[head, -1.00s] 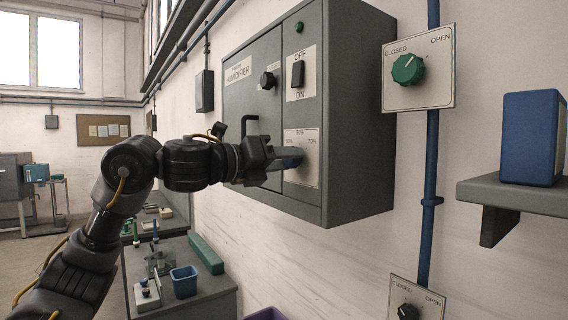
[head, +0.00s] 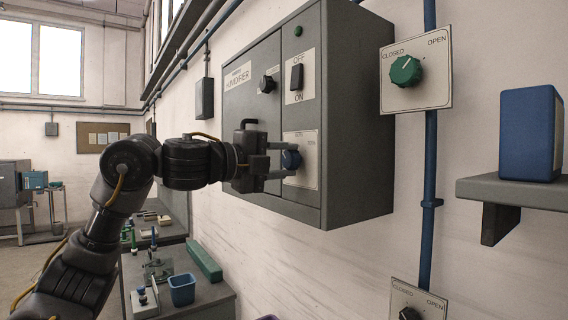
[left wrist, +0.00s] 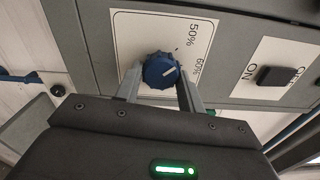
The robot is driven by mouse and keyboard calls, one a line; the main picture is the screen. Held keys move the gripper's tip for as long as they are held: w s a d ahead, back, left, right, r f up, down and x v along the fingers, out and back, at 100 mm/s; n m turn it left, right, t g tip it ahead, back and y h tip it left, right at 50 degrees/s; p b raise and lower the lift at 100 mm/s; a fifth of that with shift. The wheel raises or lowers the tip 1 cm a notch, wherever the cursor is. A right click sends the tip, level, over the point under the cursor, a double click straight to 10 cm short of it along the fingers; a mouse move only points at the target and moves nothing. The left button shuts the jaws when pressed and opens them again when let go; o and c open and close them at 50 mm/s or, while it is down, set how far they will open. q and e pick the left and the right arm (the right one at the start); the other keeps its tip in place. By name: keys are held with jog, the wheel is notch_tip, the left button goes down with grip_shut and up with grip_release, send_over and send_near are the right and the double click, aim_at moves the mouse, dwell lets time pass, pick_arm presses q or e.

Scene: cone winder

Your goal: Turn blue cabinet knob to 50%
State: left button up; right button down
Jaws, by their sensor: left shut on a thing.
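The blue knob (head: 291,159) sits on a white scale plate (head: 308,172) at the lower right of the grey humidifier cabinet (head: 360,110). My left gripper (head: 284,162) is shut on it, one finger above and one below in the head view. The left wrist view shows the knob (left wrist: 161,71) between both fingers. Its white pointer line points right, roughly toward the 60% label (left wrist: 197,70); the 50% label (left wrist: 194,32) is above that. The rest of the scale is partly hidden or unreadable. My right gripper is not in view.
A black knob (head: 267,84) and an OFF/ON switch (head: 297,77) are higher on the cabinet. A green valve knob (head: 405,70) is on the wall at right. A shelf (head: 515,192) holds a blue box (head: 530,135). A workbench (head: 215,300) stands below left.

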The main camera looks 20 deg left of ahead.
pick_arm(q)
jog(key=shift+r+n, duration=0.1)
jog(key=shift+n, duration=0.6)
jog(key=o, duration=1)
jog(key=shift+s+a+b, duration=0.15)
jog(key=shift+a+b, duration=0.05)
jog(key=shift+b, duration=0.1)
jog(key=b+v, duration=0.4)
jog(key=v, duration=0.6)
jog(key=shift+s+a, duration=0.1)
jog(key=shift+s, duration=0.05)
